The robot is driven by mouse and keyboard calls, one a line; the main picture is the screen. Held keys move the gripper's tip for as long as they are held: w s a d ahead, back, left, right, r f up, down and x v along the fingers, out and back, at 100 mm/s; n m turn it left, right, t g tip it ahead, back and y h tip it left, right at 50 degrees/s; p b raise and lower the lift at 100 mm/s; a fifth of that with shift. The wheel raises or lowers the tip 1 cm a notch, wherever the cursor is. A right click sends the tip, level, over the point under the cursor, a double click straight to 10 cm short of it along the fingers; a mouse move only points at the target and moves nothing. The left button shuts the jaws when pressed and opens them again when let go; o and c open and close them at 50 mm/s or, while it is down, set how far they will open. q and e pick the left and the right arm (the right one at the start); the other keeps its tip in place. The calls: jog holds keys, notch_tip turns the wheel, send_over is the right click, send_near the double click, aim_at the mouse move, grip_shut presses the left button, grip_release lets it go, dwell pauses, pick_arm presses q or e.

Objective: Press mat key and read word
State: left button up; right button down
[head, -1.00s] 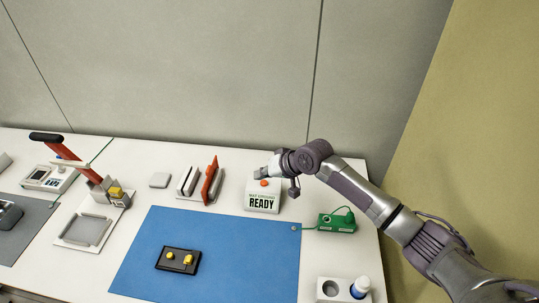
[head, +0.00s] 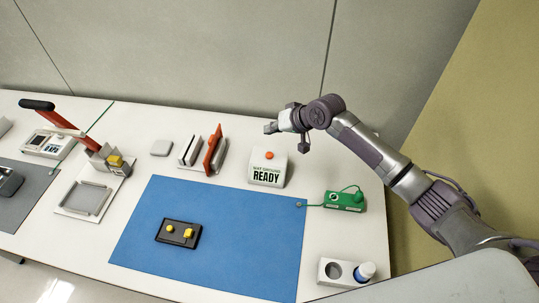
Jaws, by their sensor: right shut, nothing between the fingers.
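The mat ground box (head: 267,170) is a white box at the back right of the table. Its front label reads "MAT GROUND READY". An orange-red round key (head: 269,155) is on its top. My right gripper (head: 271,128) is shut and empty, above and just behind the key in the picture, apart from it. The blue mat (head: 220,213) lies in front of the box. A green box (head: 344,200) with a cord joins the mat's right corner stud. My left gripper is not in view.
A black tray with yellow parts (head: 178,234) lies on the mat. A red-handled press (head: 100,155) and a grey tray (head: 85,198) stand left. A red and white rack (head: 211,152) is left of the box. A white holder with a bottle (head: 345,272) is front right.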

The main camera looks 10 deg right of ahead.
jog(key=b, duration=0.6)
send_over(271, 155)
notch_tip(271, 155, down, 7)
jog(key=shift+r, duration=0.15)
jog(key=shift+f, duration=0.5)
dwell(0.4)
jog(key=shift+f, duration=0.2)
jog(key=shift+f, duration=0.3)
jog(key=shift+f+b, duration=0.35)
jog(key=shift+f, duration=0.2)
dwell(0.7)
jog(key=shift+r, duration=0.15)
jog(key=shift+r+p, duration=0.85)
jog(key=shift+p, duration=0.15)
